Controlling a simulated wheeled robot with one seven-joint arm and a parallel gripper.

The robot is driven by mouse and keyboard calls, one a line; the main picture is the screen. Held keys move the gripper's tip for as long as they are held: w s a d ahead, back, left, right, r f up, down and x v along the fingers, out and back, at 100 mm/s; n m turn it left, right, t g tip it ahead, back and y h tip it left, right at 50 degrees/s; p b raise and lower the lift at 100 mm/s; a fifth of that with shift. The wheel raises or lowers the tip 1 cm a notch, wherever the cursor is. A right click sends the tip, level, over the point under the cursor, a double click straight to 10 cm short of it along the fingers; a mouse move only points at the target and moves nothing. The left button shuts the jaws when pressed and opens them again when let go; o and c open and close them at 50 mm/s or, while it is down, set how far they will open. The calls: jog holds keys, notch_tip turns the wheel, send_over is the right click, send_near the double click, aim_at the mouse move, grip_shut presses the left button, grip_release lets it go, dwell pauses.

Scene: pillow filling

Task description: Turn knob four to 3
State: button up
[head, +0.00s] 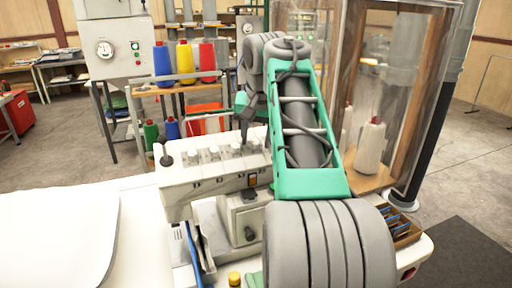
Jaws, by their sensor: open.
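A row of pale knobs sits on top of the cream machine arm (175,185). From left to right I see a first knob (193,157), a second (213,152) and a third (235,148), with another pale knob (254,145) at the right end. Their numbers and dial marks are too small to read. My gripper (246,130) is dark, points down and is open, just above the right end of the row. I cannot tell whether it touches a knob. My own green and grey arm hides the machine's right end.
A spool rack behind carries blue (162,64), yellow (186,62) and red (207,61) cones. A clear-walled cabinet (400,100) stands close on the right. White cloth (55,235) covers the table's left.

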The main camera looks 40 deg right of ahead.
jog(key=shift+c, duration=0.3)
grip_shut()
dwell(0.3)
